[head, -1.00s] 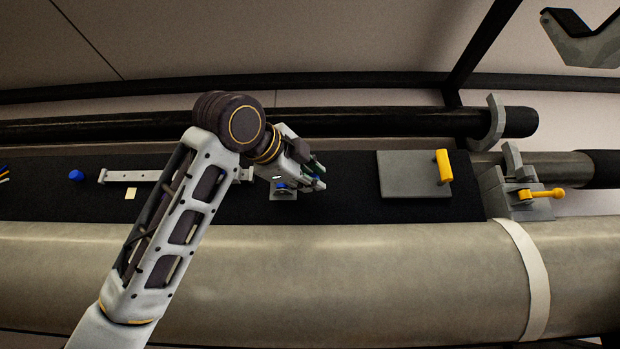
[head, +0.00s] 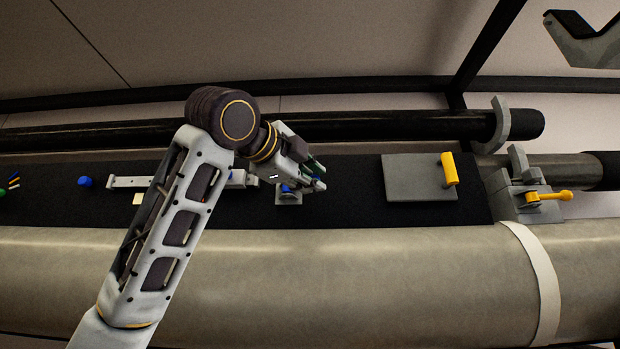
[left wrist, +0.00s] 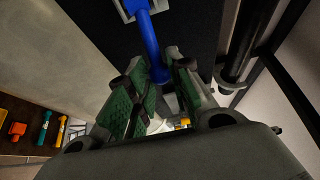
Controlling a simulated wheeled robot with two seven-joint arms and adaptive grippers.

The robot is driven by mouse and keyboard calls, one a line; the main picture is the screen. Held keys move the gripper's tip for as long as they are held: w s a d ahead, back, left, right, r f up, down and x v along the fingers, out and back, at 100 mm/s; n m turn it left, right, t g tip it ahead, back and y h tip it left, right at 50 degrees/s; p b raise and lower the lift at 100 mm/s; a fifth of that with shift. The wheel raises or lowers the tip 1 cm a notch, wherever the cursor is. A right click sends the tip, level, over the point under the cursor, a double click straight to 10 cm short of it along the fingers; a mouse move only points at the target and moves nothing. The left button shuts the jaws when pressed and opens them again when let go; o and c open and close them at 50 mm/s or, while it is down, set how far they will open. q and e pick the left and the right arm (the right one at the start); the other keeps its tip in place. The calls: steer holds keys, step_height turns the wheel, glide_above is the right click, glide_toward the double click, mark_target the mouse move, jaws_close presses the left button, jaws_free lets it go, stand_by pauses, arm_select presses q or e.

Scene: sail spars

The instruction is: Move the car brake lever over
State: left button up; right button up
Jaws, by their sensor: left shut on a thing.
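A blue lever (left wrist: 151,38) rises from a small grey base in the left wrist view. It runs in between the green-padded fingers of my left gripper (left wrist: 155,72), which are shut on its end. In the head view the grey base (head: 289,199) lies on the black strip just below my left gripper (head: 319,178). Only a bit of blue (head: 286,188) shows there; my gripper hides most of the lever. My right gripper is not in view.
A grey plate with a yellow handle (head: 448,169) and a clamp with a yellow lever (head: 549,195) lie to the right. A pale rail (head: 128,182) and a blue knob (head: 85,182) are at left. A thick pale spar (head: 400,275) runs along the front.

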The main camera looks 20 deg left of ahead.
arm_select(q)
steer(key=shift+f, duration=0.15)
steer(key=shift+s+a, duration=0.25)
steer(key=shift+s, duration=0.25)
steer(key=shift+s+a, duration=0.25)
steer(key=shift+s, duration=0.2)
steer(key=shift+s+a, duration=0.15)
steer(key=shift+s, duration=0.05)
steer(key=shift+s+a+b, duration=0.35)
steer(key=shift+s+a, duration=0.2)
steer(key=shift+s, duration=0.2)
jaws_close()
steer(key=shift+w+a, duration=0.15)
steer(key=shift+a, duration=0.1)
steer(key=shift+s, duration=0.2)
steer(key=shift+s+a, duration=0.6)
steer(key=shift+a, duration=0.15)
